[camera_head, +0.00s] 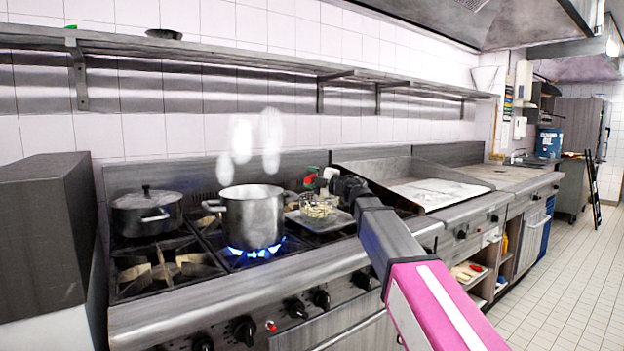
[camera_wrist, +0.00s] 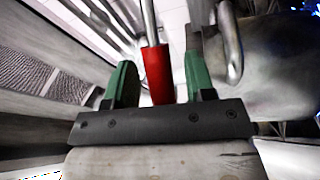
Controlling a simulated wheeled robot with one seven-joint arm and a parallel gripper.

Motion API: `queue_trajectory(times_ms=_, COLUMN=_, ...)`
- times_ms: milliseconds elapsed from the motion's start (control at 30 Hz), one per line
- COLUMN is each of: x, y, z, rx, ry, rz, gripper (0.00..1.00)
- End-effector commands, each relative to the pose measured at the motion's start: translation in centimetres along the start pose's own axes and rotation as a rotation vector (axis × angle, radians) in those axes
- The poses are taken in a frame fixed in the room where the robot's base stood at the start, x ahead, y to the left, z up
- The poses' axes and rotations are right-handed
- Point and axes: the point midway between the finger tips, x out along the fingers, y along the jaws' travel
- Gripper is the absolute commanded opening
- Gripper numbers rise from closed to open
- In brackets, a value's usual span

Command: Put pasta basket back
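The pasta basket (camera_head: 318,207) is a wire basket with pale pasta in it. It sits on or just over a grey tray (camera_head: 345,220) on the stove, right of the steaming steel pot (camera_head: 253,215). Its red handle (camera_wrist: 158,75) shows in the wrist view. My gripper (camera_wrist: 159,60) has green fingers on either side of the handle, with a visible gap on each side. It is open and around or just behind the handle; the depth is unclear. In the head view my gripper (camera_head: 320,178) is small, near the basket's upper end.
A blue flame (camera_head: 255,252) burns under the steaming pot. A lidded dark pot (camera_head: 147,210) stands on a burner at left. A griddle (camera_head: 440,192) lies to the right. A metal shelf (camera_head: 230,52) runs along the wall above. A curved steel pot handle (camera_wrist: 231,40) is close beside my right finger.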

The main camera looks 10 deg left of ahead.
Motion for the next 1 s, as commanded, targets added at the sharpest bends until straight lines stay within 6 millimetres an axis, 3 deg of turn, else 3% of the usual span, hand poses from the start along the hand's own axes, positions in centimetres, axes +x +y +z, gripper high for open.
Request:
queue_trajectory(times_ms=167, x=0.1, y=0.3, z=0.0, rx=-0.001, ry=0.0, rz=0.0, gripper=0.5)
queue_trajectory(times_ms=700, x=-9.5, y=0.2, z=-0.2, rx=-0.001, ry=-0.002, rz=0.0, gripper=0.5)
queue_trajectory(times_ms=1000, x=-11.9, y=0.2, z=-0.1, rx=0.0, ry=0.0, rz=0.0, gripper=0.5)
